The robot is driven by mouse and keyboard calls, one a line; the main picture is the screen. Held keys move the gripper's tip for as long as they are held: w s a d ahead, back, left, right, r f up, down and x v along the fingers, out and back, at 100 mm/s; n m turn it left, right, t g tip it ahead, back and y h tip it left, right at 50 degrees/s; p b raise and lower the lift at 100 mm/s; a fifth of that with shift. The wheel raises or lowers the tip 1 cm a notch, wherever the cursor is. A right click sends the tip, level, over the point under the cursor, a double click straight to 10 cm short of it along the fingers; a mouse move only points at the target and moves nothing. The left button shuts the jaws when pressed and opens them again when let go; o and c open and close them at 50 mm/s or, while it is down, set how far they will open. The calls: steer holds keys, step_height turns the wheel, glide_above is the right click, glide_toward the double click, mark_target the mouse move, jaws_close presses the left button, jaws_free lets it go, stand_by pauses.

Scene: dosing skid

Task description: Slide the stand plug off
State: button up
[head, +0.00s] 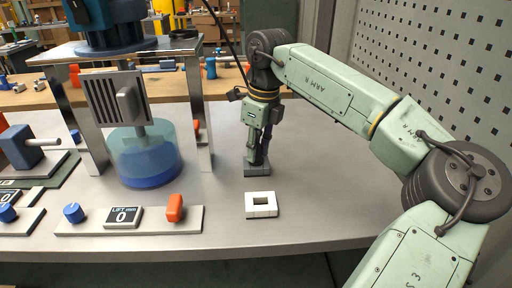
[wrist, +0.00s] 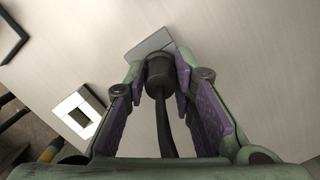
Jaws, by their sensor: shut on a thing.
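The stand plug (wrist: 159,72) is a dark, round plug with a black cable running back from it toward my wrist. In the wrist view it sits between the purple-lined fingers of my gripper (wrist: 162,85), which is shut on it. A grey block (wrist: 149,44) lies at the plug's far end; whether the plug is still seated in it I cannot tell. In the head view my gripper (head: 257,158) points straight down over the grey block (head: 257,170) on the bench. The plug itself is mostly hidden there by the fingers.
A white square frame (head: 262,205) lies on the bench in front of my gripper. To the left are a metal stand with a blue vessel (head: 145,165) and a panel with a blue knob, display and red switch (head: 175,208). A perforated wall (head: 440,60) rises at the right.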

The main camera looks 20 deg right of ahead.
jaws_close()
steer(key=shift+r, duration=0.1)
steer(key=shift+r+p, duration=1.8)
steer(key=shift+r, duration=0.4)
